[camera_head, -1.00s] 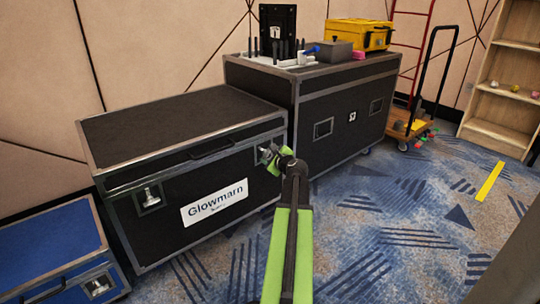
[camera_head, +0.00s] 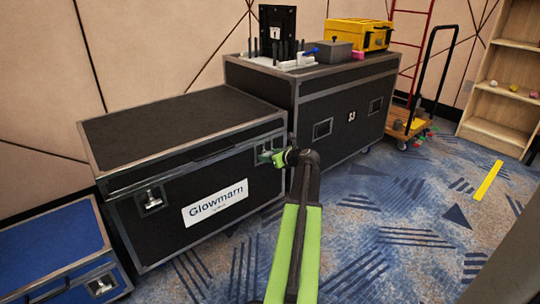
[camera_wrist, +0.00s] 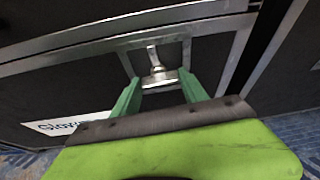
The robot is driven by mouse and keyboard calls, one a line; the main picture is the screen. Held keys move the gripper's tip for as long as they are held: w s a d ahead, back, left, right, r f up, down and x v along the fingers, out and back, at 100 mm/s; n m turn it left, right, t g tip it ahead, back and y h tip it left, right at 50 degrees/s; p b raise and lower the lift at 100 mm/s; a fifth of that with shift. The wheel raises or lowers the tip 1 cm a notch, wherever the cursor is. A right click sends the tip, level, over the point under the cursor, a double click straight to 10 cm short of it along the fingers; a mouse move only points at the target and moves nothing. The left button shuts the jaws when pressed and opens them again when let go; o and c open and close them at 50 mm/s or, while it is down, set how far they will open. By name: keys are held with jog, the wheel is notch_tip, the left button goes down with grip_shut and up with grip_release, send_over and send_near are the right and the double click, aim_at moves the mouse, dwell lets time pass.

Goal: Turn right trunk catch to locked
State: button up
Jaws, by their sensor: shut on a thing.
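The black trunk (camera_head: 150,215) with metal edges and a white "Glowmarn" label (camera_head: 215,204) stands against the wall. Its right catch (camera_wrist: 157,72) is a metal piece in a recessed plate near the trunk's right end. My gripper (camera_head: 276,157) is at that catch, shut on its metal handle, with one green finger on each side in the wrist view (camera_wrist: 160,88). In the head view my gripper mostly hides the catch. The left catch (camera_head: 151,201) of the trunk shows on its front.
A blue case (camera_head: 45,245) stands at the left. A taller black case (camera_head: 345,115) stands behind to the right, bearing tools and a yellow box (camera_head: 358,34). A hand truck (camera_head: 408,128) and a wooden shelf (camera_head: 500,90) are farther right.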

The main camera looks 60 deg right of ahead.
jog(key=shift+m, duration=0.3)
dwell(0.4)
jog(key=o, duration=1.4)
jog(key=p+v, duration=0.2)
jog(key=v, duration=0.4)
jog(key=p+v, duration=0.2)
jog(key=v, duration=0.3)
jog(key=p+v, duration=0.2)
jog(key=v, duration=0.4)
jog(key=shift+s+d+r+p, duration=0.15)
jog(key=shift+s+r+p, duration=0.05)
jog(key=shift+s+p, duration=0.15)
